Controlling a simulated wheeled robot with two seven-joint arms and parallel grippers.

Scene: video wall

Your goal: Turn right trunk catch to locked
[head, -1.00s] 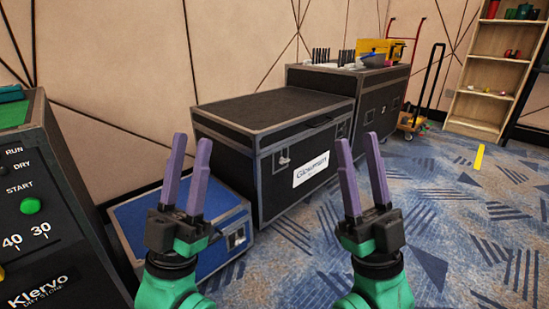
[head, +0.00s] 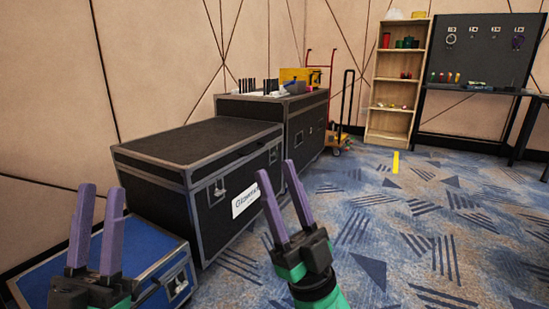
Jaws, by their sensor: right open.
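A black trunk (head: 205,185) with metal edges and a white label (head: 250,199) stands against the wall at left centre. Its front carries a left catch (head: 219,189) and a right catch (head: 273,155), which is small. I cannot tell the setting of either catch. My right gripper (head: 276,168) is open and empty, its fingers pointing up in front of the trunk's right end, overlapping it in the picture. My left gripper (head: 101,188) is open and empty at the lower left, in front of a blue case.
The low blue case (head: 135,250) stands left of the trunk. Another black case (head: 305,118) with tools on top stands behind it, next to a hand truck (head: 340,115). A wooden shelf (head: 395,85) and dark bench stand further back. Carpet at right is clear.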

